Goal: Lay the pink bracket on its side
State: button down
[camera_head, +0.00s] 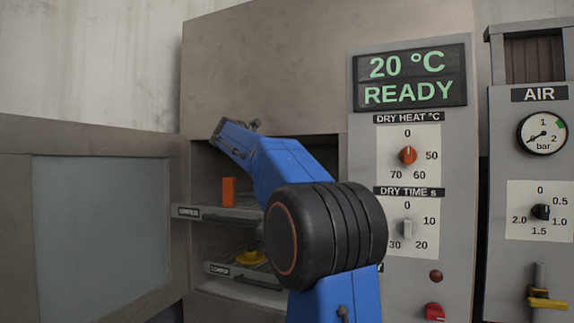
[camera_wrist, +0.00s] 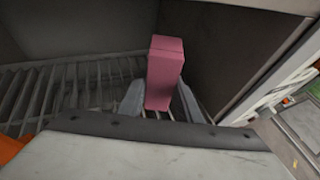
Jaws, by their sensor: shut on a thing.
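The pink bracket (camera_wrist: 164,70) stands upright between the two grey fingers of my gripper (camera_wrist: 160,102) in the wrist view. My gripper is shut on it, one finger on each side near its lower part. Its lower end is partly hidden by my gripper body, so I cannot tell whether it touches the wire rack (camera_wrist: 60,88). In the head view my blue arm reaches into the open cabinet, and neither the bracket nor my gripper's fingers can be made out there.
An orange block (camera_head: 229,191) stands on the upper shelf (camera_head: 215,213), left of my arm. A yellow piece (camera_head: 250,258) lies on the lower shelf (camera_head: 240,275). The cabinet door (camera_head: 98,225) stands open at left. A control panel (camera_head: 410,130) reading 20 °C READY is at right.

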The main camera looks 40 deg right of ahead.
jog(key=shift+f, duration=4.1)
jog(key=shift+f, duration=0.45)
jog(key=c, duration=1.2)
grip_release()
jog(key=v, duration=1.7)
jog(key=shift+a, duration=0.3)
